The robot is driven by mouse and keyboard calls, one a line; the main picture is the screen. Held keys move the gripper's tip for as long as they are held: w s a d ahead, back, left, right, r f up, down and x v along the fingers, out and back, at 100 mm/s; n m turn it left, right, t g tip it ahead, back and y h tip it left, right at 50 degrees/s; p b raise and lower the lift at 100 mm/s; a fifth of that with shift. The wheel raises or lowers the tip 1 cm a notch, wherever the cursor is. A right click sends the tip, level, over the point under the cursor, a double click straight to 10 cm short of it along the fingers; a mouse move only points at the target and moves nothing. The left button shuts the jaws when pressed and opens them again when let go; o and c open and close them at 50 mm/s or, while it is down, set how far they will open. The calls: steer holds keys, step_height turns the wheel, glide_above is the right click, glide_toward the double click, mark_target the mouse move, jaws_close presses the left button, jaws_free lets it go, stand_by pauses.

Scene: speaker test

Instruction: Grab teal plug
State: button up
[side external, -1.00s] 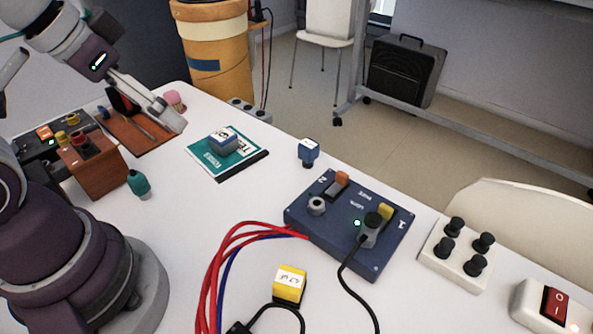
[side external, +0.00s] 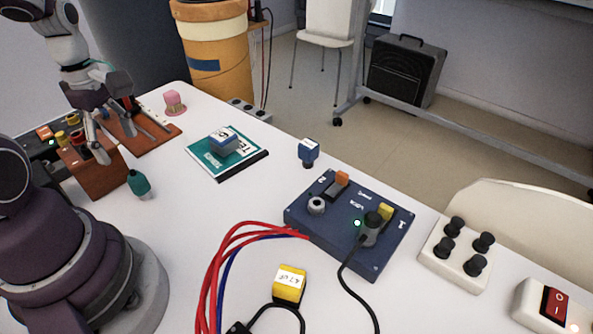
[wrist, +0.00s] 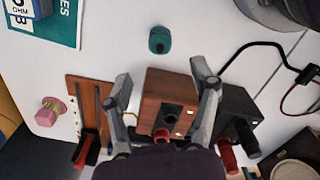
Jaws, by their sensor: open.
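The teal plug (side external: 138,183) stands on the white table just right of the wooden block in the side external view. In the wrist view the teal plug (wrist: 159,40) is on bare table, beyond the fingertips and apart from them. My gripper (side external: 99,150) is open and points down above the wooden block in the side external view. In the wrist view the fingers of my gripper (wrist: 162,75) are spread on both sides of the wooden block, with nothing held.
The wooden block (wrist: 164,100) with plugs stands between my fingers in the wrist view. A wooden tool board (side external: 150,133), a pink plug (side external: 174,102) and a teal booklet (side external: 208,166) lie nearby. A blue panel (side external: 335,249) with cables is farther right.

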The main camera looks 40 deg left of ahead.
mark_target(134, 175)
step_height(134, 175, down, 10)
steer(key=shift+f, duration=0.2)
jaws_close()
stand_by(0.5)
